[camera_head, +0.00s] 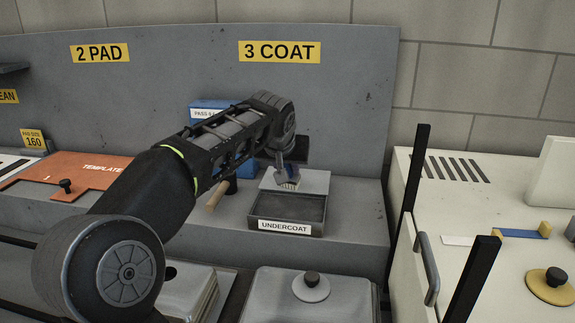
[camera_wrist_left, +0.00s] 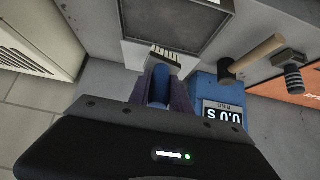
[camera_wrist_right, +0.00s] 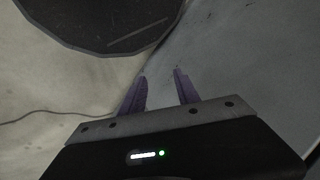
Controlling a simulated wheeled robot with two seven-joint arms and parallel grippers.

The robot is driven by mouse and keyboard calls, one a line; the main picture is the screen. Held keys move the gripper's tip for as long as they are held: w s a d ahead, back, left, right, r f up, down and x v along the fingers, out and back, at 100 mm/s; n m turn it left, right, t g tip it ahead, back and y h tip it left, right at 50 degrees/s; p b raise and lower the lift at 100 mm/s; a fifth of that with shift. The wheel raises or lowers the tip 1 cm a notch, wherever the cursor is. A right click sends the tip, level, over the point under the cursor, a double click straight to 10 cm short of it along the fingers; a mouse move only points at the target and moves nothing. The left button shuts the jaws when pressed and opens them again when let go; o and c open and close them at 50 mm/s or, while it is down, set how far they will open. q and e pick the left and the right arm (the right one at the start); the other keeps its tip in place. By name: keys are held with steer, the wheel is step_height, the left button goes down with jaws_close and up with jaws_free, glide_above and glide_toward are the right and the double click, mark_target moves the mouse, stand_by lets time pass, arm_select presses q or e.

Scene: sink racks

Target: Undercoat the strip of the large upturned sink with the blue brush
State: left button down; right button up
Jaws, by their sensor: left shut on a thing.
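My left gripper (camera_head: 287,164) is shut on the blue brush (camera_wrist_left: 160,86), holding it bristles down over the back of the UNDERCOAT tray (camera_head: 262,222). The pale bristles (camera_head: 289,185) show just behind the tray's dark well; contact is unclear. In the left wrist view the tray (camera_wrist_left: 205,32) lies beyond the bristles. Two upturned metal sinks stand in front: one with a round drain fitting (camera_head: 343,290), and one at left (camera_head: 190,297) partly behind my arm. I cannot make out the strip. My right gripper (camera_wrist_right: 160,85) is open and empty, outside the head view.
A wooden-handled tool (camera_head: 214,196) lies left of the tray, beside a blue timer box (camera_wrist_left: 204,92). An orange template (camera_head: 100,178) lies at left. Black posts (camera_head: 416,165) and a pale cabinet (camera_head: 440,205) bound the right side. A grey panel rises behind the ledge.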

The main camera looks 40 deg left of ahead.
mark_target(288, 187)
arm_select(q)
steer(key=shift+f+b, duration=1.85)
steer(key=shift+f, duration=0.8)
steer(key=shift+f+b, duration=0.5)
steer(key=shift+f, duration=0.05)
steer(key=shift+r+p, duration=2.75)
steer(key=shift+r, duration=0.75)
